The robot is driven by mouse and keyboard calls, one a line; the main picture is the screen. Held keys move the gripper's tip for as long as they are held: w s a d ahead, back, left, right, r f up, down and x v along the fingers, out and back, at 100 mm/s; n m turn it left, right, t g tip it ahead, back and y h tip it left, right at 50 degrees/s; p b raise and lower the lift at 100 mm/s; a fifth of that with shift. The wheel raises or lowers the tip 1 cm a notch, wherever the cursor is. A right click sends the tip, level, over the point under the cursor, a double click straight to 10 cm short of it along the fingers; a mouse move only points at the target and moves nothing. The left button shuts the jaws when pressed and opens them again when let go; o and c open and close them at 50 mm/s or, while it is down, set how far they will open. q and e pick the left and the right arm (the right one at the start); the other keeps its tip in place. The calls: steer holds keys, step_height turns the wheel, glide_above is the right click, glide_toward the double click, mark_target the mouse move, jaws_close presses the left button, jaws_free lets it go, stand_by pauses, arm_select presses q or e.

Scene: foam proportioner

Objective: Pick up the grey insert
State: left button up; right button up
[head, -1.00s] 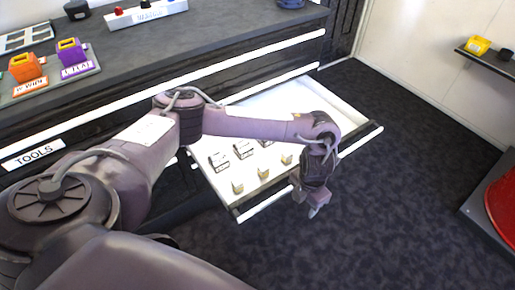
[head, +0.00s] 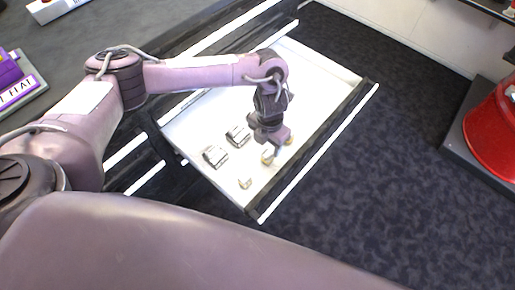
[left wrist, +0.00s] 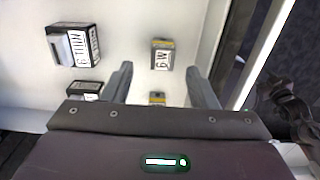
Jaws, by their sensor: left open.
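My left gripper (head: 273,143) points down over the open white drawer (head: 310,65), near its front side. It is open and empty in the left wrist view (left wrist: 158,78). Between and beyond its fingers is a small grey-and-yellow insert (left wrist: 161,54) with a white label that seems to read "6W". A second small insert (left wrist: 156,98) is partly hidden behind my gripper body. To the left is a larger dark block (left wrist: 75,45) with a grey face and white labels. Another labelled block (left wrist: 84,91) is partly hidden below it. Which piece is the named grey insert is not certain.
In the head view a small tan insert (head: 244,183) and two labelled blocks (head: 215,156) (head: 237,135) lie in the drawer. The drawer's front rail (head: 320,150) is close to my gripper. A red round object (head: 495,130) stands at the right. The drawer's far end is empty.

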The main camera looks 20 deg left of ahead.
mark_target(267, 155)
arm_select(q)
steer(key=f, duration=0.7)
steer(key=shift+s+f, duration=0.35)
steer(key=shift+s, duration=0.05)
steer(key=shift+c, duration=0.4)
steer(key=c, duration=1)
steer(key=shift+r, duration=0.1)
steer(key=shift+c, duration=0.2)
